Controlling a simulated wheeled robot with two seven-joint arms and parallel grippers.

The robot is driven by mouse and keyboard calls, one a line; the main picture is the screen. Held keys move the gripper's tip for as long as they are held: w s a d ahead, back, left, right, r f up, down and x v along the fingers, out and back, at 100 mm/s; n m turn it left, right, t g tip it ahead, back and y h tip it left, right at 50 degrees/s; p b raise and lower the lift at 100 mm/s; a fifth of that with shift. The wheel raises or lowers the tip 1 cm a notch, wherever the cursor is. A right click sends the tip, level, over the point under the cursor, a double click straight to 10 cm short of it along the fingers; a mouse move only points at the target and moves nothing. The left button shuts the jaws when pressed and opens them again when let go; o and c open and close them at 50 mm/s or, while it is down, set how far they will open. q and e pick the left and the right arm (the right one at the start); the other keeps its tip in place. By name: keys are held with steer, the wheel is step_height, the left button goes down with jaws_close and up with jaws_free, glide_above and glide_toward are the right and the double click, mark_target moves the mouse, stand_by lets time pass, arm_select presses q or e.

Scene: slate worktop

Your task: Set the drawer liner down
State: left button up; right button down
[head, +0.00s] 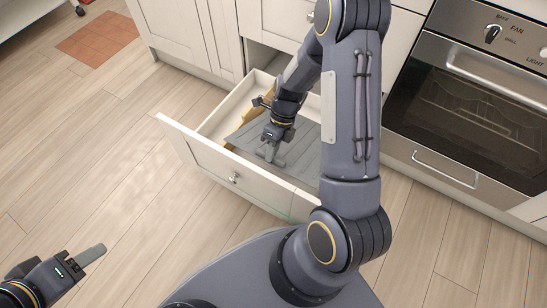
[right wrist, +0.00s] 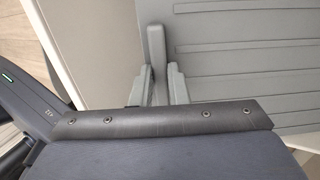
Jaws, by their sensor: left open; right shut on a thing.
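The drawer liner (head: 302,147) is a grey ribbed sheet inside the open white drawer (head: 205,152). My right gripper (head: 270,154) reaches down into the drawer and is shut on a grey upright piece at the liner's edge. In the right wrist view the liner (right wrist: 250,50) spreads to the right, and the grey piece stands between the fingers (right wrist: 157,82). I cannot tell whether the liner lies fully flat on the drawer floor; my right arm hides part of it. My left gripper (head: 92,256) is open and empty over the floor at lower left.
A tan, wood-coloured item (head: 240,116) is in the drawer's left side, partly hidden. The drawer front has a round knob (head: 234,177). A steel oven (head: 470,90) stands to the right. The wooden floor (head: 110,170) at left is clear.

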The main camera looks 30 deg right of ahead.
steer(key=shift+f+b, duration=0.35)
steer(key=shift+f, duration=1.05)
